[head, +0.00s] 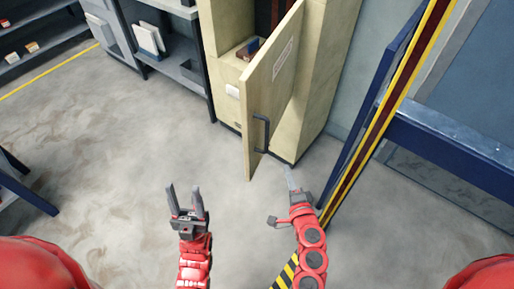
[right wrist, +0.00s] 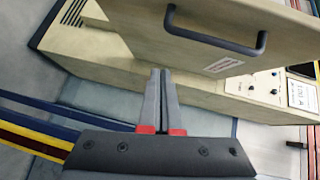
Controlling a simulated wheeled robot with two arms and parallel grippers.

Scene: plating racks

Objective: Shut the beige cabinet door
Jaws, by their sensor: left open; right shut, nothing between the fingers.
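The beige cabinet (head: 328,75) stands at the top middle of the head view. Its beige door (head: 275,85) is swung open towards me, and a small brown and blue item shows inside. A dark bar handle (head: 262,133) sits on the door's face; the handle also shows in the right wrist view (right wrist: 215,40). My right gripper (head: 291,180) is shut and empty, just in front of and below the door, apart from the handle. In the right wrist view its fingers (right wrist: 160,75) point at the cabinet. My left gripper (head: 185,190) is open and empty over the floor, left of the door.
A blue post with a yellow and dark red strip (head: 385,105) stands close to the right of my right arm, with a blue beam (head: 450,150) beyond. Grey shelves (head: 180,65) stand left of the cabinet. The floor (head: 120,140) in front is clear.

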